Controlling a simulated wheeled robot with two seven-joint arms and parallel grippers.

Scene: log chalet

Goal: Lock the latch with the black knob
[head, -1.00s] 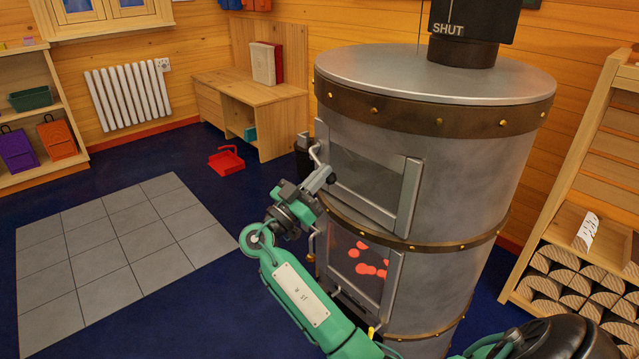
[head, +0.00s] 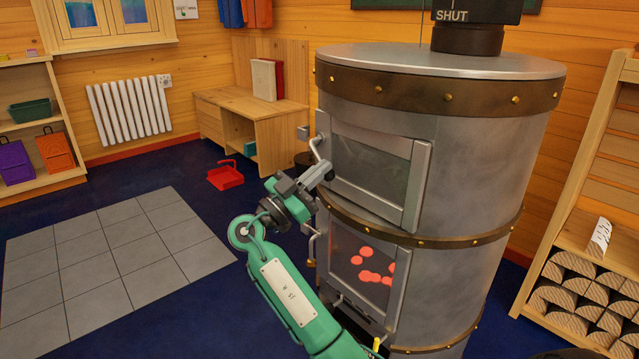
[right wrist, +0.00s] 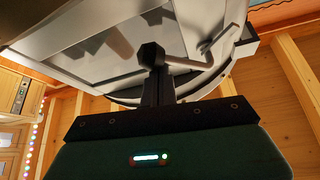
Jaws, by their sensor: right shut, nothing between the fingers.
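The metal stove has an upper glass door (head: 372,165). A silver bent latch lever (head: 316,147) sits at that door's left edge. In the right wrist view the lever (right wrist: 195,64) ends in a black faceted knob (right wrist: 151,55). My right gripper (head: 326,169) is at the lever's lower end in the head view. Its fingers are shut and empty, with their tips (right wrist: 155,78) right at the knob; whether they touch it I cannot tell. The knob is hard to separate from the fingertips in the head view. My left gripper is out of view.
A lower stove door (head: 362,275) with glowing red shapes behind its glass has its own handle (head: 311,247) below my gripper. A wooden desk (head: 250,115) and a red dustpan (head: 225,176) stand behind left. A firewood rack (head: 572,235) is at right.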

